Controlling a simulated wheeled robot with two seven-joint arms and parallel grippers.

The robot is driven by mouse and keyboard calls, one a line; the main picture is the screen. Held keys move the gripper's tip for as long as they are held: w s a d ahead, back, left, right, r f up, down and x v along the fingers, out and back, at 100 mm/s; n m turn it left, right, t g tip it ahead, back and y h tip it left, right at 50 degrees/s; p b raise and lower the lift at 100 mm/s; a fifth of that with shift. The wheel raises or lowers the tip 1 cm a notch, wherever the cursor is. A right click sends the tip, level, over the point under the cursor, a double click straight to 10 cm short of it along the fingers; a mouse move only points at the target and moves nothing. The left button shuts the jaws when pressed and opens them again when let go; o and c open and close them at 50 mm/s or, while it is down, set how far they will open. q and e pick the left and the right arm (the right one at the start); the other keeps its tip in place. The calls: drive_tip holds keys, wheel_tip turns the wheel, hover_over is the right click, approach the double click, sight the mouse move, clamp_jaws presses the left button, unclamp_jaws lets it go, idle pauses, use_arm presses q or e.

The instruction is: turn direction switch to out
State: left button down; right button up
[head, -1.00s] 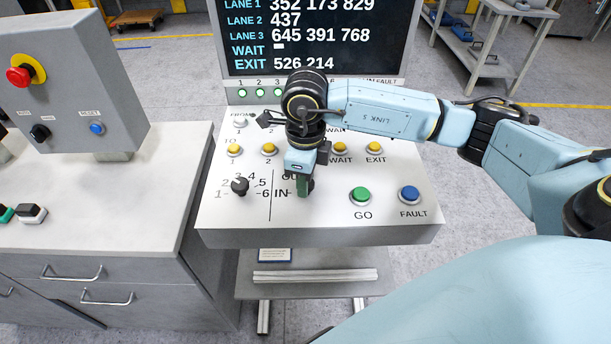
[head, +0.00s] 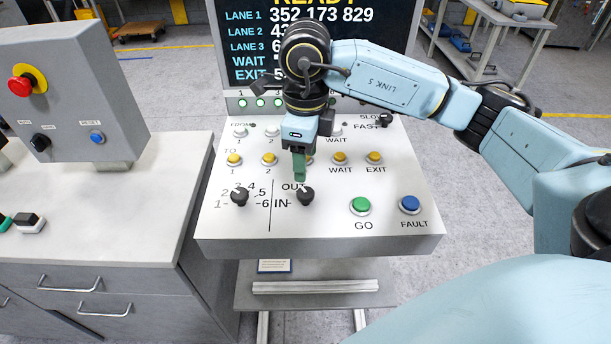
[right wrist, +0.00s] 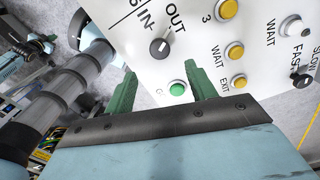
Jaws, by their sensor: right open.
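The direction switch (head: 305,196) is a black rotary knob on the white sloped panel, beside the OUT and IN labels. It also shows in the right wrist view (right wrist: 160,47), where its pale mark seems to point toward the OUT label. My right gripper (head: 299,178) has green fingers and is above the panel, just beyond the switch in the head view. In the right wrist view its fingers (right wrist: 160,75) are apart with nothing between them, and the knob is clear of them. My left gripper is not in view.
A second black knob (head: 239,196) sits left of the switch. Yellow buttons (head: 340,158), a green GO button (head: 361,205) and a blue FAULT button (head: 409,203) are close by. The display (head: 245,45) stands behind the panel. A grey box with a red stop button (head: 20,85) is at left.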

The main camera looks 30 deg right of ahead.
drive_tip(key=shift+r, duration=2.4)
